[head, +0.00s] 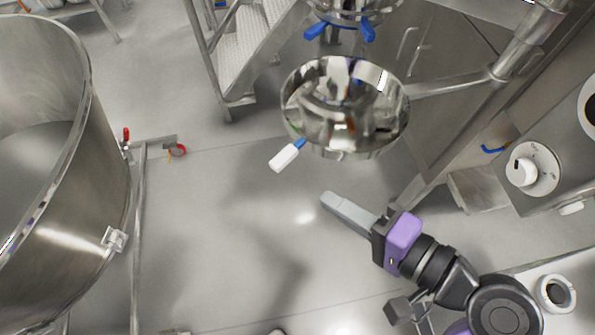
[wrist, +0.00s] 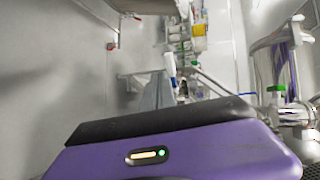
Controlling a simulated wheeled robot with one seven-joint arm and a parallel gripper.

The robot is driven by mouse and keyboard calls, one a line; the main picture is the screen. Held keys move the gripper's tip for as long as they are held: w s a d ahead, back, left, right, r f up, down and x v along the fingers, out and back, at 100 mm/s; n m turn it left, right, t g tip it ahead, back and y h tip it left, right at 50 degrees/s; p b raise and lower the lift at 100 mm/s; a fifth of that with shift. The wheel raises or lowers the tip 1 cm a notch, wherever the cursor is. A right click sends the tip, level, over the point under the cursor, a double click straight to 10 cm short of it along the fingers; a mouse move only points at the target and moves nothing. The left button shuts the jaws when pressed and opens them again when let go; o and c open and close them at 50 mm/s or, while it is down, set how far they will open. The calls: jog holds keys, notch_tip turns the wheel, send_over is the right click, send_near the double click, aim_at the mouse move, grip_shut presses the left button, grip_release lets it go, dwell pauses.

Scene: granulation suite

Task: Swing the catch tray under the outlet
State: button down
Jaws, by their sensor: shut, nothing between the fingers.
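The catch tray (head: 345,140) is a shiny round steel dish on a steel swing arm (head: 450,87) that reaches in from the right. Its white handle (head: 284,158) with a blue collar sticks out at the tray's lower left. What looks like the outlet (head: 345,12), a steel fitting with blue clamp levers, shows at the top edge, above the tray in the picture and partly cut off. My gripper (head: 328,199) is shut and empty, below and to the right of the handle, apart from it. In the wrist view, my purple gripper housing fills the foreground and a white handle (wrist: 170,65) shows beyond.
Steps (head: 240,45) stand behind the tray. A steel cabinet (head: 440,60) and a panel with a white knob (head: 523,172) are at the right. The middle floor is clear.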

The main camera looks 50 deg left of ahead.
aim_at(283, 168)
jog(key=shift+r+p+x, duration=0.2)
jog(key=shift+x, duration=1.25)
jog(key=shift+r+p+x, duration=0.15)
jog(key=shift+p+x, duration=0.05)
jog(key=shift+x, duration=1.25)
jog(key=shift+r+p+x, duration=0.2)
jog(key=shift+x, duration=1.3)
jog(key=shift+a, duration=0.15)
